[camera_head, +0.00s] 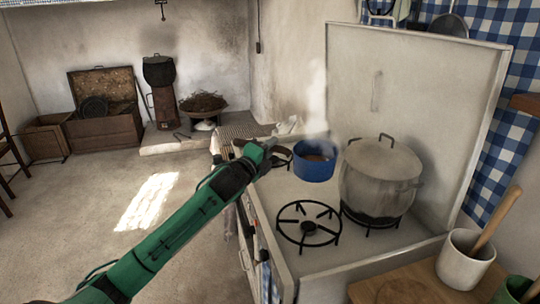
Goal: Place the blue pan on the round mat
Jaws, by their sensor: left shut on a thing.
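The blue pan (314,171) is at the far part of the white stove top, upright, with something brownish inside and steam above it. My left gripper (276,144) is at the pan's left side, shut on the pan, apparently at its handle, which is mostly hidden by the jaws. I cannot tell whether the pan rests on the stove or is held just above it. My right gripper is not in view.
A large lidded pot (378,183) stands on a burner right of the pan. An empty front burner (308,226) is nearer. The raised stove lid (412,105) forms a wall behind.

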